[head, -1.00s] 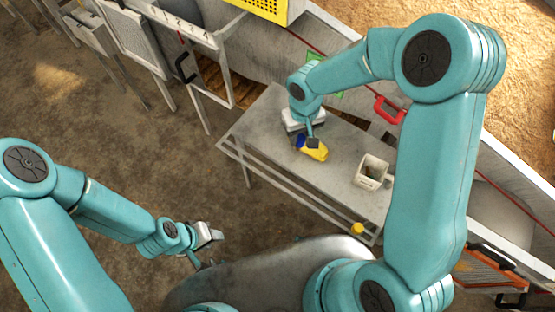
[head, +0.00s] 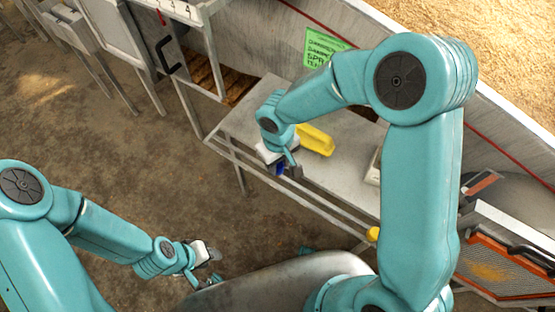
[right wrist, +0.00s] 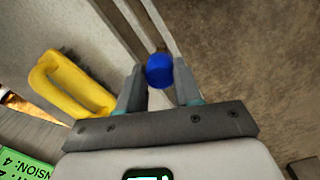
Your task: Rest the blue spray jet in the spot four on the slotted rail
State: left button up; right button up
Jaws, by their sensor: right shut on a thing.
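The blue spray jet (right wrist: 160,71) is between the fingertips of my right gripper (right wrist: 160,85), which is shut on it. In the head view the blue jet (head: 279,169) shows small beside my right gripper (head: 284,168), near the front edge of the grey table. The slotted rail (head: 185,10) is at the top left of the head view, with numbers up to 4 visible; it is cut off by the frame's top. My left gripper (head: 203,262) hangs low at the lower left, away from these things; its jaw opening is unclear.
A yellow loop-shaped object (head: 316,139) lies on the table (head: 258,112) behind my right gripper; it also shows in the right wrist view (right wrist: 70,85). A pale container (head: 373,168) is partly hidden by my arm. A green sign (head: 322,46) hangs behind. An orange-framed screen (head: 500,262) stands lower right.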

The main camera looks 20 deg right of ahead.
jog(key=shift+w, duration=0.1)
jog(key=shift+w+r, duration=0.15)
jog(key=shift+w, duration=0.05)
jog(key=w+d+r+m, duration=0.2)
jog(key=w+d+r, duration=0.1)
jog(key=r, duration=0.5)
jog(key=w+d+r+m, duration=0.1)
jog(key=w+d+r, duration=0.2)
jog(key=r, duration=0.4)
jog(key=s+a+f+n, duration=0.1)
jog(key=s+a+f, duration=0.1)
jog(key=f, duration=0.3)
jog(key=s+a+f+n+b, duration=0.1)
jog(key=s+a+f, duration=0.1)
jog(key=f, duration=0.3)
jog(key=s+a+f+n, duration=0.1)
jog(key=s+a+f, duration=0.1)
jog(key=f, duration=0.4)
jog(key=shift+s+f, duration=0.1)
jog(key=shift+s, duration=0.15)
jog(key=shift+f+b, duration=1.2)
jog(key=shift+f, duration=0.4)
jog(key=shift+f+b, duration=0.65)
jog(key=shift+b, duration=0.2)
